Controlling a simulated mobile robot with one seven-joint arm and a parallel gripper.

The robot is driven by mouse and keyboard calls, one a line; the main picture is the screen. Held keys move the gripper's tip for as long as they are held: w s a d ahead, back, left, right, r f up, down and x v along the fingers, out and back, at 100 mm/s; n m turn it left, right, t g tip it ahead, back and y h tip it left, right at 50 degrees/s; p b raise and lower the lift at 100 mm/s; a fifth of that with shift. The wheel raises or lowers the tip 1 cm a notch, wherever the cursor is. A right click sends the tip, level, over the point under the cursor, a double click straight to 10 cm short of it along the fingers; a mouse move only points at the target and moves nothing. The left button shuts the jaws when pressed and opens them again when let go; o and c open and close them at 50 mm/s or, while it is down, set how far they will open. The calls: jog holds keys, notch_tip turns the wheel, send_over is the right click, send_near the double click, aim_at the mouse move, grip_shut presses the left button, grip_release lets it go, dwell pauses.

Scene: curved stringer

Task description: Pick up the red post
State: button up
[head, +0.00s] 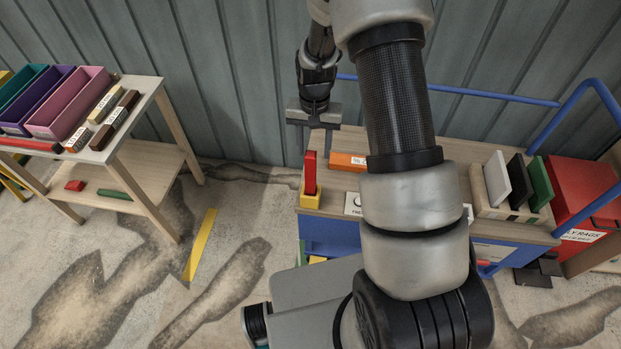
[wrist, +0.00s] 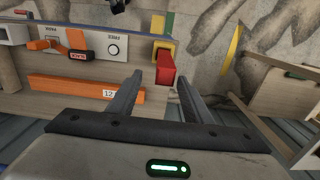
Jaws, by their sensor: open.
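The red post (head: 310,174) stands upright in a yellow socket block (head: 311,199) at the left end of the cart top in the head view. My gripper (head: 317,148) is above and behind it, apart from its top as far as I can tell. Nothing is between the fingers' bases.
An orange block (head: 347,161) lies right of the post on the cart top (head: 335,206). A rack with white, black and green panels (head: 540,184) stands farther right, near a red bin (head: 580,190). A wooden table (head: 150,92) with coloured trays stands left. Floor between is clear.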

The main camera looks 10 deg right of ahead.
aim_at(311, 164)
jog(key=f, duration=0.2)
jog(key=a+f, duration=0.1)
jog(key=f, duration=0.2)
jog(key=shift+s+f, duration=0.15)
jog(key=shift+f, duration=0.55)
grip_shut()
